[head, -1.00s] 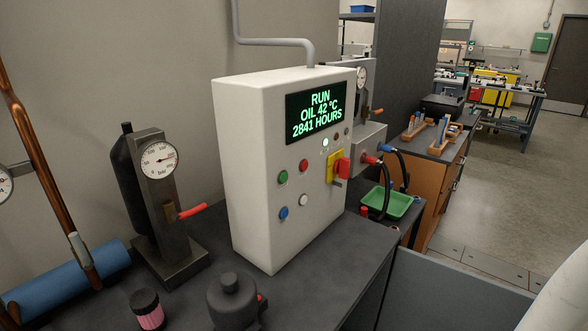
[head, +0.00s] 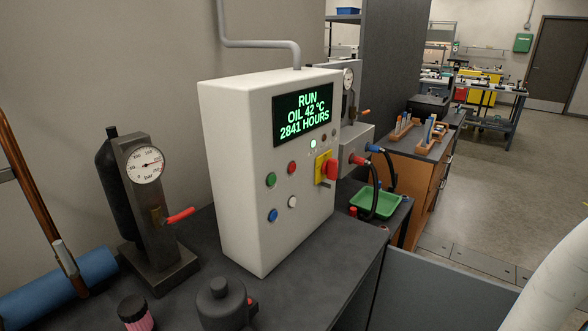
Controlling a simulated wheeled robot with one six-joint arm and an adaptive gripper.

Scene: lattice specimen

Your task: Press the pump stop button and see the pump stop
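The white pump control box (head: 240,190) stands on the dark bench in the middle of the head view. Its screen (head: 303,114) reads "RUN, OIL 42 °C, 2841 HOURS" in green. On its front are a green button (head: 271,180), a red button (head: 292,168), a blue button (head: 273,215) and a white button (head: 292,202). A small lamp (head: 313,144) glows pale. A red rotary switch (head: 332,169) sits on a yellow plate. No button labels are readable. My gripper is not in view.
A gauge stand (head: 150,200) with a red lever is left of the box. A dark grey capped part (head: 221,303) and a pink-and-black cap (head: 136,312) are in front. A green tray (head: 374,204) and hoses are right. The floor is clear further right.

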